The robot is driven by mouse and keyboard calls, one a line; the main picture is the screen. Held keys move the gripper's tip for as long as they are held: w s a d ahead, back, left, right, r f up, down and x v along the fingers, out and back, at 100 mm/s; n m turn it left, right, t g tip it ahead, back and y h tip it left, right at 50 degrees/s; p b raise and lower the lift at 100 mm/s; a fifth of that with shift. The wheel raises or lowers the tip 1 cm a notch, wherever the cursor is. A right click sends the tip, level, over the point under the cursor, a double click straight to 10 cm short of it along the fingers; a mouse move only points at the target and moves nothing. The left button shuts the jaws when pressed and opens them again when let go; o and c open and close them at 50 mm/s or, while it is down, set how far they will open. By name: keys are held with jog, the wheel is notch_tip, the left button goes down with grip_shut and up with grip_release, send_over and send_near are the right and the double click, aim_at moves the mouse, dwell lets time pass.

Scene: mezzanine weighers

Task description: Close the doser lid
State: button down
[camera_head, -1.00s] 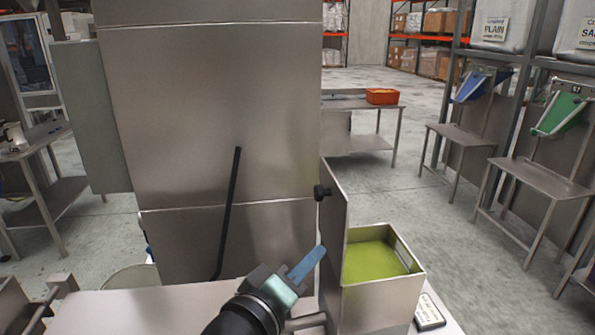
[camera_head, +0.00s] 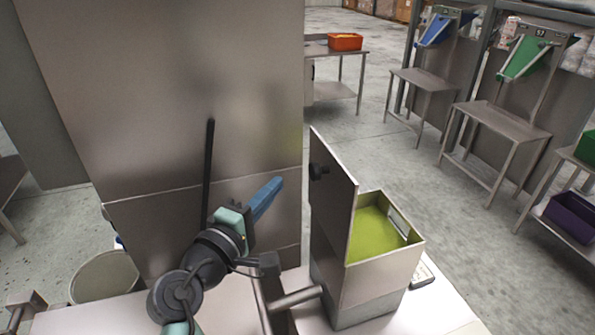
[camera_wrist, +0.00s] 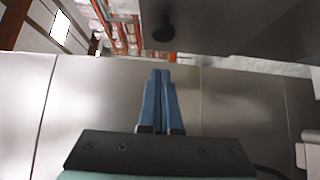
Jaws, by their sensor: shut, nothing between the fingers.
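The doser is a steel box (camera_head: 385,284) on the white counter, with yellow-green material (camera_head: 374,232) inside. Its lid (camera_head: 334,205) stands open, upright along the box's left side, with a black knob (camera_head: 318,170) on its left face. My gripper (camera_head: 279,181) is shut and empty, to the left of the lid and apart from it, near the knob's height. In the wrist view my blue fingers (camera_wrist: 160,74) are together, and the lid (camera_wrist: 240,25) with its knob (camera_wrist: 163,30) shows above them.
A large steel cabinet (camera_head: 170,80) stands close behind my gripper, with a black bar (camera_head: 209,165) on its front. A steel pipe (camera_head: 297,297) lies left of the doser. A small label plate (camera_head: 423,274) sits to its right. Tables (camera_head: 500,122) stand farther back.

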aim_at(309, 168)
jog(key=shift+w+d+p, duration=0.35)
jog(key=shift+w+d, duration=0.15)
jog(key=shift+d, duration=0.25)
jog(key=shift+w+d+p, duration=0.4)
jog(key=shift+w+d, duration=0.05)
jog(key=shift+d, duration=0.35)
jog(key=shift+w+d+p, duration=0.35)
jog(key=shift+w+d, duration=0.15)
jog(key=shift+d, duration=0.25)
jog(key=shift+w+r, duration=0.1)
